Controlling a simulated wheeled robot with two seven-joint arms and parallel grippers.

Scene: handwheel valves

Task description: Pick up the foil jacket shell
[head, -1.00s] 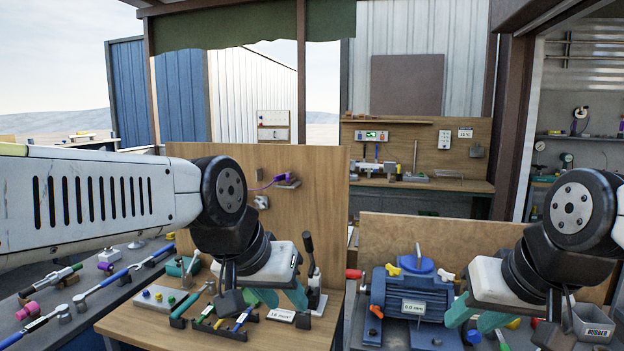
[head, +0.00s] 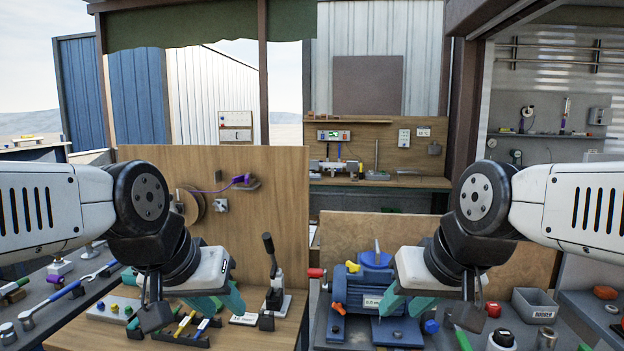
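I cannot pick out a foil jacket shell in the head view; nothing there plainly looks like foil. My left gripper (head: 219,304) hangs over the left wooden bench, with its two teal fingers apart and nothing seen between them. My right gripper (head: 406,304) hangs in front of the blue motor-like unit (head: 352,289), with its teal fingers apart and no object seen in them. My grippers and wrists hide parts of the benches behind them.
A black-handled lever tool (head: 272,275) stands right of my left gripper. Upright wooden boards (head: 250,210) back the benches. Small tools crowd the left bench.

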